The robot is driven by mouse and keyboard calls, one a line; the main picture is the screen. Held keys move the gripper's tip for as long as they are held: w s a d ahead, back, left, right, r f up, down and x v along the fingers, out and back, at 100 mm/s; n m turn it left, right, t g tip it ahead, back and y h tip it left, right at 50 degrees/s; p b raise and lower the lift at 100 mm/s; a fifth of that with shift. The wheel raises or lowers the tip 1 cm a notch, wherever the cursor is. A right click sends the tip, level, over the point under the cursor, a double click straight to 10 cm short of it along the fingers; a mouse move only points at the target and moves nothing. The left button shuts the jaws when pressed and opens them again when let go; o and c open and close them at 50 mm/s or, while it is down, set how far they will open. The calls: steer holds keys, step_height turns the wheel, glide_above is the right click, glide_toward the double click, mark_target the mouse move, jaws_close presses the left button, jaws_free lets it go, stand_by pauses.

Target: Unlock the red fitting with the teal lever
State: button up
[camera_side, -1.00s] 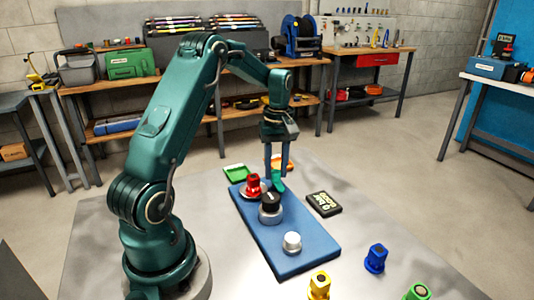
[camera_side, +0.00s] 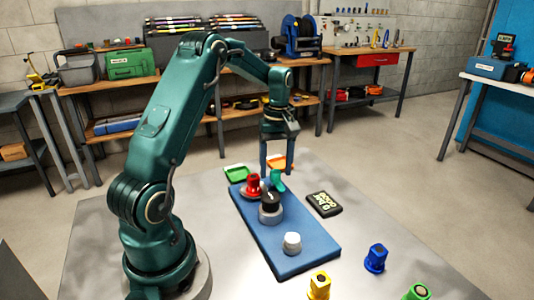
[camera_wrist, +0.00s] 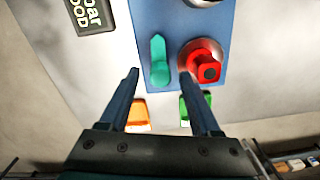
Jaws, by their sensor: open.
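The red fitting (camera_side: 253,185) sits in a round grey base near the far end of the blue board (camera_side: 303,250). The teal lever (camera_side: 278,182) stands beside it, to its right in the side view. In the wrist view the teal lever (camera_wrist: 158,62) is left of the red fitting (camera_wrist: 204,62), pointing along the board. My gripper (camera_side: 277,172) is above the board's far end, fingers pointing down. In the wrist view its fingers (camera_wrist: 160,73) are wide apart and empty, with the lever visible between and beyond them. I cannot tell how high they are above it.
A black knob (camera_side: 270,200) and a white knob (camera_side: 291,241) stand on the board. Green (camera_side: 237,174) and orange (camera_side: 276,161) trays lie behind it. A black label plate (camera_side: 323,204) is at right. Yellow (camera_side: 319,285), blue (camera_side: 375,258) and green (camera_side: 417,291) pieces stand in front.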

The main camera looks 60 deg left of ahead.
mark_target(277, 171)
steer(key=shift+w+r, duration=0.1)
steer(key=shift+r, duration=2.25)
